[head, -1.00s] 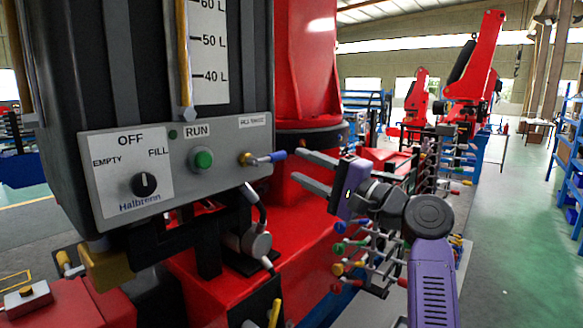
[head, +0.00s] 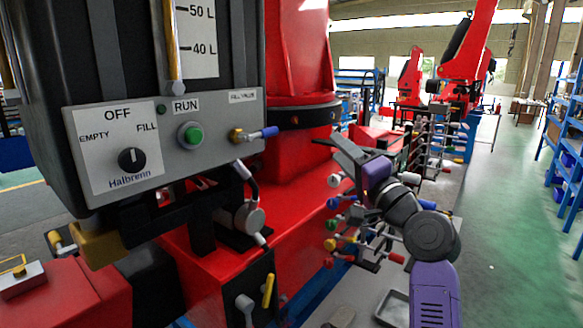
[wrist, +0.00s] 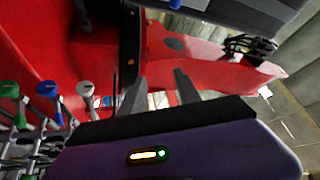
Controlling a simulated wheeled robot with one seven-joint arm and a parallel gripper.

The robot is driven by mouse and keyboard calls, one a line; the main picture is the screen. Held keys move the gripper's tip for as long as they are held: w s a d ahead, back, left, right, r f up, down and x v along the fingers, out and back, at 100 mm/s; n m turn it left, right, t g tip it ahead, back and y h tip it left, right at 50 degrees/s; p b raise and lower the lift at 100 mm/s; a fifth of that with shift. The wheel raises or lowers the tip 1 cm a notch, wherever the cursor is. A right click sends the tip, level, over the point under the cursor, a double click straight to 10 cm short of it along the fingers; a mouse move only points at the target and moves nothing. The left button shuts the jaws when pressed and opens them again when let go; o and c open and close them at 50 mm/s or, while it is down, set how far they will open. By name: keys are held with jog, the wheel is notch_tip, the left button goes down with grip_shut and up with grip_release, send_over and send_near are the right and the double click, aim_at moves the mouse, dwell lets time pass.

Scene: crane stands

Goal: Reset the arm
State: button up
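My gripper (head: 334,148) is in the middle right of the head view, at the end of my purple and grey arm. Its fingers point up and left, in front of the red crane column's base. In the wrist view my gripper (wrist: 158,84) shows two dark fingers standing apart with nothing between them. The gripper is open and empty. It is to the right of the blue-tipped valve lever (head: 262,133) on the control panel (head: 215,150) and apart from it.
A rack of levers with coloured knobs (head: 345,243) is close below and left of my wrist. The red crane base (head: 300,200) is behind it. Blue shelves (head: 570,150) stand far right. The green floor (head: 495,240) between is clear.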

jog(key=s+d+f+n+h, duration=0.1)
jog(key=s+d+f+h, duration=0.2)
jog(key=s+f, duration=0.4)
jog(key=s+d+f+n+t+h, duration=0.1)
jog(key=s+d+f+h, duration=0.2)
jog(key=s+f, duration=0.35)
jog(key=s+d+f+n+h, duration=0.15)
jog(key=s+d+f, duration=0.25)
jog(key=f, duration=0.5)
jog(key=s+f+n+g, duration=0.1)
jog(key=s+f, duration=0.3)
jog(key=s, duration=0.9)
jog(key=s+f+n+g+h+b, duration=0.1)
jog(key=s+f, duration=0.3)
jog(key=s, duration=1)
jog(key=s+f+n+g+h, duration=0.1)
jog(key=s+f+n+g, duration=0.2)
jog(key=s, duration=1)
jog(key=shift+s+a+f, duration=0.3)
jog(key=shift+f, duration=0.65)
